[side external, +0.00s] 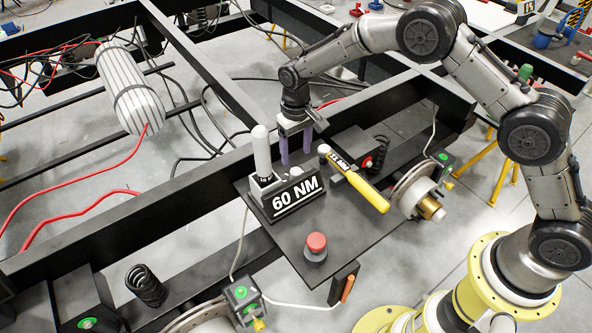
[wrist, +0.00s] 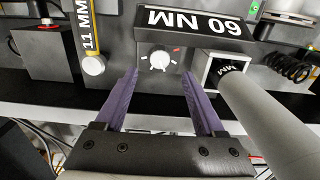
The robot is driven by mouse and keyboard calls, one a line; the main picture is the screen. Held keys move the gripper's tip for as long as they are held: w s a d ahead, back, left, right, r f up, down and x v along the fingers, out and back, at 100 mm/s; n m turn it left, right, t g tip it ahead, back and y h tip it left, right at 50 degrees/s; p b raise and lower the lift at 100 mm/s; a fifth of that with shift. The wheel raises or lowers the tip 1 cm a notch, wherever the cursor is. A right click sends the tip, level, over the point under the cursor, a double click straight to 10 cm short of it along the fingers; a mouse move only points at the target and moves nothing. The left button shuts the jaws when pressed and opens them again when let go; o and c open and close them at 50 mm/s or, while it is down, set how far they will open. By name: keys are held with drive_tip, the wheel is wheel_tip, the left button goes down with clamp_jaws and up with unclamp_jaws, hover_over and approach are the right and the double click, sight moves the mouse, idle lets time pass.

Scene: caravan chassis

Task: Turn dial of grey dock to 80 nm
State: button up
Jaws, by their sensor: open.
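The dark grey dock (side external: 283,212) carries a large "60 NM" label; in the wrist view the label (wrist: 196,24) appears upside down. Its white dial (wrist: 159,59) sits on the dock face, with tick marks and a red mark around it. The dial also shows small behind the label in the side view (side external: 296,172). My gripper (wrist: 160,76) is open and empty, its two purple fingers apart, one toward each side of the dial. In the side view my gripper (side external: 296,155) points down just above and behind the dock. I cannot tell whether a finger touches the dial.
A thick pale cylindrical tool (side external: 262,152) stands upright in the dock, close to my gripper. A yellow tool labelled "11 MM" (side external: 364,188) lies to the right. A red button (side external: 316,243) sits on the front of the dark plate (side external: 285,238). Black chassis beams surround it.

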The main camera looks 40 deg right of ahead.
sight(296, 171)
wheel_tip(296, 171, down, 8)
drive_tip(key=shift+f, duration=0.1)
idle(0.4)
clamp_jaws()
